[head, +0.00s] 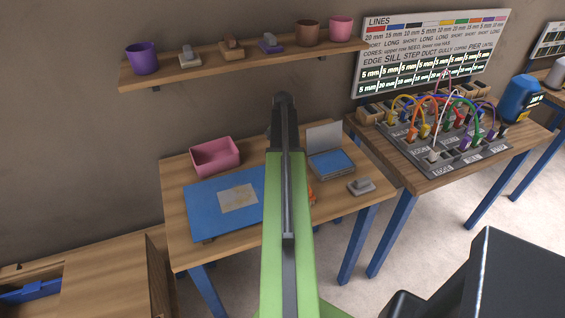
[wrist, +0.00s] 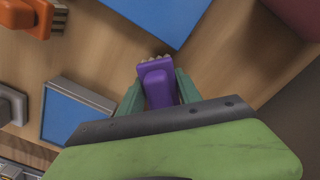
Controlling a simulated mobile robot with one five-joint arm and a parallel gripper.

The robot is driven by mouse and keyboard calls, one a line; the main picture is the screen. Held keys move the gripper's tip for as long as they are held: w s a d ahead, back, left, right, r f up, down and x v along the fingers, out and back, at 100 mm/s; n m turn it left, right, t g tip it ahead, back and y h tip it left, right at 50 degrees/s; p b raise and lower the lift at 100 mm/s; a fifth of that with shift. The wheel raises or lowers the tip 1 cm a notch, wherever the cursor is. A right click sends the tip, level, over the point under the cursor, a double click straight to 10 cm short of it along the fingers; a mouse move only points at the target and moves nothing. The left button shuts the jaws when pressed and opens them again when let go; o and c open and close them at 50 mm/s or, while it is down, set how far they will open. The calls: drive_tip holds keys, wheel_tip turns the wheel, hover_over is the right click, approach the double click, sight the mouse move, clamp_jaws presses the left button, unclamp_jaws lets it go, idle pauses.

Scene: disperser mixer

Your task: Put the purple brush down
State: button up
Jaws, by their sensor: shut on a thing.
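The purple brush (wrist: 158,82) is between the green fingers of my gripper (wrist: 157,92) in the wrist view. My gripper is shut on it, and pale bristles show at its top end. Bare wood of the table lies around it, and I cannot tell whether the brush touches the wood. In the head view my green arm hides the gripper and the held brush. The table (head: 180,247) carries a blue mat (head: 208,212), which also shows in the wrist view (wrist: 165,15).
A pink box (head: 215,155), an open blue pad tin (head: 331,164) and a grey brush (head: 361,186) are on the table. An orange brush (wrist: 28,17) lies near the held one. A shelf (head: 125,82) with cups and brushes hangs above. A plug board (head: 440,135) stands at right.

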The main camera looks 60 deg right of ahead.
drive_tip(key=shift+w+d+f, duration=0.15)
drive_tip(key=shift+w+f, duration=0.15)
drive_tip(key=shift+f, duration=0.05)
drive_tip(key=shift+s+f, duration=0.1)
drive_tip(key=o, duration=1.2)
drive_tip(key=shift+s, duration=0.1)
drive_tip(key=shift+r+p, duration=0.5)
drive_tip(key=shift+p, duration=0.05)
wheel_tip(320, 180, up, 7)
drive_tip(key=p, duration=0.7)
drive_tip(key=shift+f, duration=0.1)
